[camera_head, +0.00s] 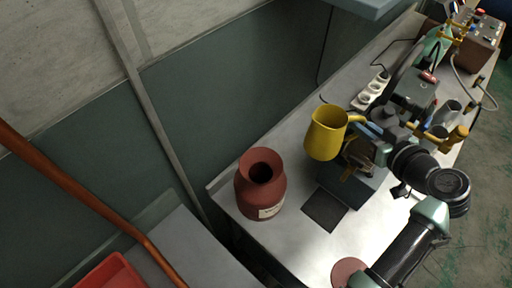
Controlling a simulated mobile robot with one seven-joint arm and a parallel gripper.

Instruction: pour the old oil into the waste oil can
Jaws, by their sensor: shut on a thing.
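A yellow jug (326,133) is held upright above the bench by my gripper (362,133), which is shut on it at its right side, where the handle is. The jug's opening shows, but its contents cannot be made out. A dark red can (261,188) with a wide open neck and a pale label stands on the bench to the left of and below the jug in the picture. It looks like the waste oil can. The jug and the can are apart.
The metal bench (296,229) runs up to the right. A dark square pad (325,210) lies beside the red can. A power strip (372,90) and equipment stand farther back. A red tray (112,272) is at lower left. A green-grey wall is behind.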

